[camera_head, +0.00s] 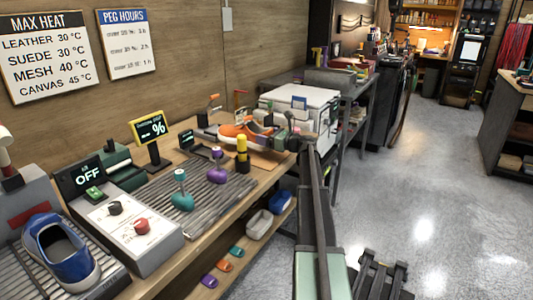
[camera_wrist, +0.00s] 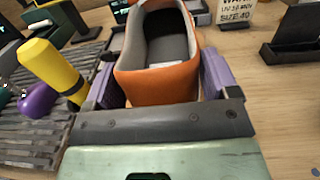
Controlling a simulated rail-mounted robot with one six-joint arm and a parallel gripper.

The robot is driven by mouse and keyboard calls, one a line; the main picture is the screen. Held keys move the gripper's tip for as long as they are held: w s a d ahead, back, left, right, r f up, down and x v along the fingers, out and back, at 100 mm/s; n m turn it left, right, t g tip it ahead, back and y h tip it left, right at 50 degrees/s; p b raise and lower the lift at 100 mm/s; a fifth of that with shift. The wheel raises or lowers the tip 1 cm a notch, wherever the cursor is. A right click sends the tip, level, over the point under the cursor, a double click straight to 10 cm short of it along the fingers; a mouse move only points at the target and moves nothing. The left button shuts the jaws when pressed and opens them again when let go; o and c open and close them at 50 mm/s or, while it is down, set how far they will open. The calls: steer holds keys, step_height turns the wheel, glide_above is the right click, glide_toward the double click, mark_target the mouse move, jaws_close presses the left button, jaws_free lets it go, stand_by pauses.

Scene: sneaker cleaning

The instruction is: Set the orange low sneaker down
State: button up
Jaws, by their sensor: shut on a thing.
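The orange low sneaker (camera_wrist: 157,86), with a grey lining, sits heel toward me between the purple finger pads of my gripper (camera_wrist: 162,78) in the wrist view. The gripper is shut on it at the heel, one pad on each side. In the head view the sneaker (camera_head: 232,131) is small and partly hidden by my gripper (camera_head: 268,137), over the far part of the wooden bench (camera_head: 262,182). I cannot tell whether its sole touches the bench.
A yellow bottle (camera_head: 242,152) and a purple-based tool (camera_head: 217,168) stand nearby at the ribbed rack (camera_head: 185,225). A white case (camera_head: 303,103) lies behind. Bare wood (camera_wrist: 275,100) lies right of the sneaker.

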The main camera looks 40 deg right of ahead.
step_height(320, 180, down, 4)
steer(key=b, duration=0.3)
steer(key=shift+f, duration=0.15)
steer(key=shift+r, duration=0.3)
steer(key=shift+f, duration=0.2)
steer(key=o, duration=1)
steer(key=shift+r, duration=0.25)
steer(key=v, duration=1.2)
steer(key=shift+f, duration=0.15)
